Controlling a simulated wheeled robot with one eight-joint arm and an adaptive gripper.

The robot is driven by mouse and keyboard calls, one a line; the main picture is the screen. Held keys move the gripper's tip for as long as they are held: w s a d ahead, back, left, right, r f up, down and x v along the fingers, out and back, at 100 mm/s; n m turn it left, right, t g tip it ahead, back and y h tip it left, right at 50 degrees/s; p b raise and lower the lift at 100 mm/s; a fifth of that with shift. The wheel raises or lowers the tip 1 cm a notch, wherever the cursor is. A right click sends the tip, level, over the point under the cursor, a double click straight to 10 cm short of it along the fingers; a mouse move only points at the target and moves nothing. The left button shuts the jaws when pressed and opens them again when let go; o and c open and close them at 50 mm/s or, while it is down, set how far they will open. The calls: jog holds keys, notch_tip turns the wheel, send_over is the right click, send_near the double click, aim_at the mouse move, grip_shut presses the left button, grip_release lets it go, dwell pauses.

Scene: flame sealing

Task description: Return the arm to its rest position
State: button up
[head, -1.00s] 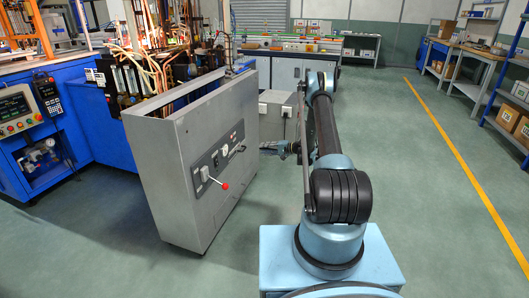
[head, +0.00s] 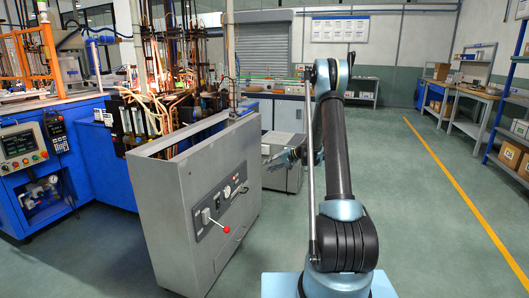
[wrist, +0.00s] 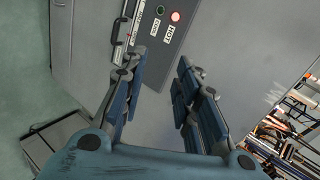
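My gripper (wrist: 162,85) is open and empty in the wrist view, its two blue fingers apart. Beyond the fingers is the grey cabinet (wrist: 235,50) with a dark panel (wrist: 155,30), which carries a lit red lamp marked HOT and a black button. The cabinet's panel has a lever with a red knob (head: 226,229).
A blue machine with a control panel (head: 22,145) stands at the left. A low grey box (head: 282,177) stands behind my arm. Shelves and workbenches (head: 475,100) line the right wall. The green floor right of my arm, along the yellow line (head: 455,180), is clear.

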jog(key=s+d+r+n+h, duration=0.1)
jog(key=s+d+r+h, duration=0.1)
jog(key=s+r, duration=0.5)
jog(key=s+d+r+g+h, duration=0.15)
jog(key=s+r, duration=0.25)
jog(key=s, duration=0.7)
jog(key=s+d+r+n+h, duration=0.15)
jog(key=s+r, duration=0.35)
jog(key=s, duration=0.5)
jog(key=s+d+f+h, duration=0.2)
jog(key=s+d, duration=0.1)
jog(key=s, duration=0.7)
jog(key=s+d+f+h, duration=0.2)
jog(key=s+d+f, duration=0.1)
jog(key=s, duration=0.6)
jog(key=s+d+f+h, duration=0.2)
jog(key=s+d, duration=0.3)
jog(key=s, duration=0.5)
jog(key=shift+s+f, duration=0.35)
jog(key=shift+f, duration=0.05)
jog(key=shift+n+g, duration=0.25)
jog(key=shift+w+f, duration=0.2)
jog(key=shift+w, duration=0.2)
